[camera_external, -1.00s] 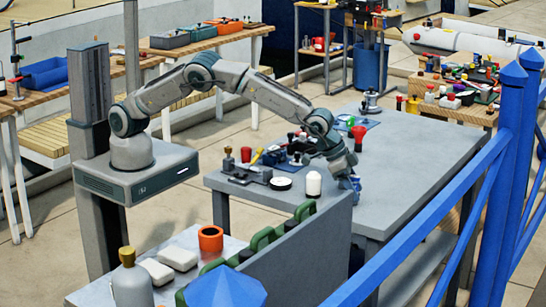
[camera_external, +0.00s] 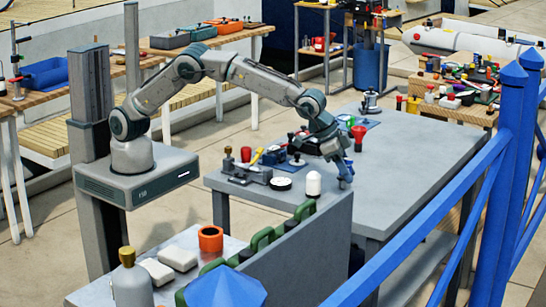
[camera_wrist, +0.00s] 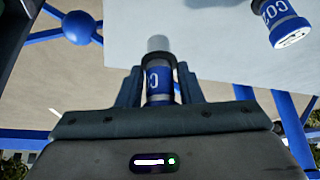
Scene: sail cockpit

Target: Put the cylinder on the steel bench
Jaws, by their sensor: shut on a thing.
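My gripper (camera_wrist: 160,85) is shut on a small blue cylinder (camera_wrist: 158,84) with a pale end and a white letter on its side, seen in the wrist view. In the external view my gripper (camera_external: 345,180) is at the near edge of the grey steel bench (camera_external: 410,170), to the right of a white-topped canister. The held cylinder is mostly hidden there by the fingers. I cannot tell whether it touches the bench. The bench top (camera_wrist: 215,60) also shows as a pale surface in the wrist view.
A similar blue, white-lettered cylinder (camera_wrist: 279,20) shows at upper right in the wrist view. A blue railing (camera_external: 430,220) runs nearby.

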